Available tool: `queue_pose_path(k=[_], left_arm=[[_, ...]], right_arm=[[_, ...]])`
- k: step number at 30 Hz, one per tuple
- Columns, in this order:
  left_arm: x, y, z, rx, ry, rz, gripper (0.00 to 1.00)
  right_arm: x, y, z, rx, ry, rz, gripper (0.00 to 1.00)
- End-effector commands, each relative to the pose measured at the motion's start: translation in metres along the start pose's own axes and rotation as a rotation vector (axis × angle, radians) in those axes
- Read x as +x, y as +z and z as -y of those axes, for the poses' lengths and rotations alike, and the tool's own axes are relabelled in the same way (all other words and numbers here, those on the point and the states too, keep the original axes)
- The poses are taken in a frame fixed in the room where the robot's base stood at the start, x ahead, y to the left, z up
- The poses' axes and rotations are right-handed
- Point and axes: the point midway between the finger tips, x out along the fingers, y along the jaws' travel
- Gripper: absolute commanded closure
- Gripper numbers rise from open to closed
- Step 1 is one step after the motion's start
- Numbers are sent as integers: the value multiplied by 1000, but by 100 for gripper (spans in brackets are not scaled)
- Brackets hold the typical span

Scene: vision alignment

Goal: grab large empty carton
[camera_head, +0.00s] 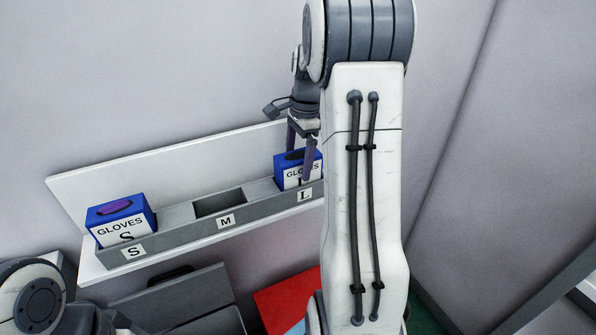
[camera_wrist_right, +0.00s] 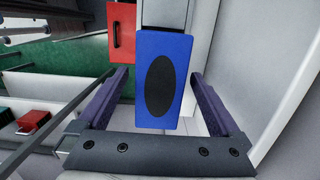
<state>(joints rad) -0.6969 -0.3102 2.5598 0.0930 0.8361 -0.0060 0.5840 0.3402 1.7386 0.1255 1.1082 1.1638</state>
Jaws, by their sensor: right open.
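The large carton (camera_head: 284,176) is a blue gloves box in the shelf slot marked L. Its top opening is a dark oval with no glove showing; the carton (camera_wrist_right: 181,102) fills the middle of the right wrist view. My right gripper (camera_head: 300,149) is open over the carton. In the wrist view its purple fingers stand on either side of the box, with gaps visible. My right arm hides the shelf's right end. My left arm shows at the lower left, its gripper out of view.
The grey holder (camera_head: 175,237) has slots marked S, M and L. Another blue gloves carton (camera_head: 113,208), with purple in its opening, sits in S. The M slot (camera_head: 219,204) is empty. A red surface (camera_head: 283,301) and grey bins (camera_head: 178,296) lie below the shelf.

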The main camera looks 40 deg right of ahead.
Motion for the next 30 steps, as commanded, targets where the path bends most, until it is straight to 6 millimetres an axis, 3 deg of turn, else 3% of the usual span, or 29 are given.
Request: queue_pose_path(k=[7,8,12,15,23,30], left_arm=[[0,0,0,0,0,0,50],[0,0,0,0,0,1,50],[0,0,0,0,0,1,50],[0,0,0,0,0,0,50],[1,0,0,0,0,1,50],[12,1,1,-2,0,0,50]], right_arm=[[4,-1,0,1,-1,0,0],[4,-1,0,1,-1,0,4],[3,-1,0,2,-1,0,57],[3,-1,0,2,-1,0,88],[0,-1,0,2,-3,-1,89],[-36,3,1,0,-8,-2,89]])
